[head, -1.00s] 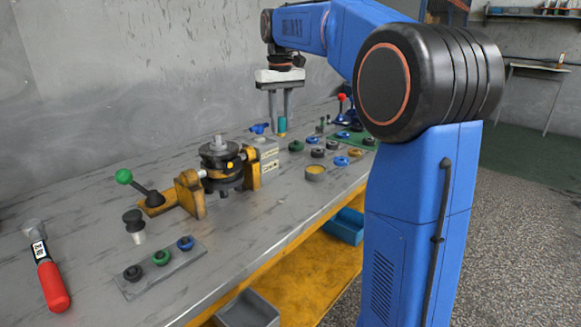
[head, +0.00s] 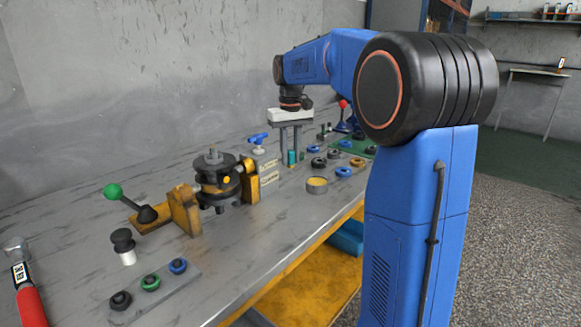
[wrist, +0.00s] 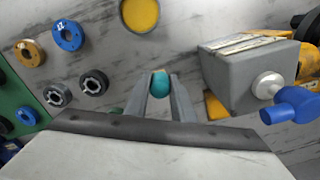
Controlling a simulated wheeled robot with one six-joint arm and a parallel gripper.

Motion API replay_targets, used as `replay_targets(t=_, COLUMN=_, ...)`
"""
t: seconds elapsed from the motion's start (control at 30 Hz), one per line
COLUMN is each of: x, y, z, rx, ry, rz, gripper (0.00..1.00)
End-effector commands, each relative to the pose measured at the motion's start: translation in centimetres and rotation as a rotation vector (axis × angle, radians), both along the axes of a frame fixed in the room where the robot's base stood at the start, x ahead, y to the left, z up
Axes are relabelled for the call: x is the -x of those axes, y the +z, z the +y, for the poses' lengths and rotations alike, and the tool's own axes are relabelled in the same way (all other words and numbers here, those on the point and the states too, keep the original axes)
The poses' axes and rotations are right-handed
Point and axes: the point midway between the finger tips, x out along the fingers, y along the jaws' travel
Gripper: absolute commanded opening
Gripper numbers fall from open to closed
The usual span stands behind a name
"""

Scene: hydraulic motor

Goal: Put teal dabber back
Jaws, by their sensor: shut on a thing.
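The teal dabber (wrist: 161,84) is between the fingertips of my gripper (wrist: 160,92) in the wrist view, with its rounded teal end showing. My gripper is shut on it. In the head view my gripper (head: 291,155) points down over the bench, and the teal dabber (head: 291,157) shows as a small upright teal piece between the fingers. I cannot tell whether its lower end touches the bench. A round pot with yellow contents (head: 317,185) stands in front of the gripper; it also shows at the top of the wrist view (wrist: 140,14).
A grey block (wrist: 246,73) with a blue-handled valve (wrist: 292,104) stands right of the gripper in the wrist view. Several rings (head: 333,153) lie to the right in the head view. The motor assembly (head: 216,178) stands to the left. Bare bench lies in front.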

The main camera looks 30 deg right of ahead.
Motion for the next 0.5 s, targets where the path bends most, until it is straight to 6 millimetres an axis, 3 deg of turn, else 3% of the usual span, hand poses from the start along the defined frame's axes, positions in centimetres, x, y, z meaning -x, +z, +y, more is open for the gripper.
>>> replay_targets(t=0.33, x=0.0, y=-3.5, z=0.0, rx=0.0, ry=0.0, rz=0.002, gripper=0.0)
replay_targets(t=0.5, x=0.0, y=-3.9, z=0.0, rx=0.0, ry=0.0, rz=-0.001, gripper=0.0)
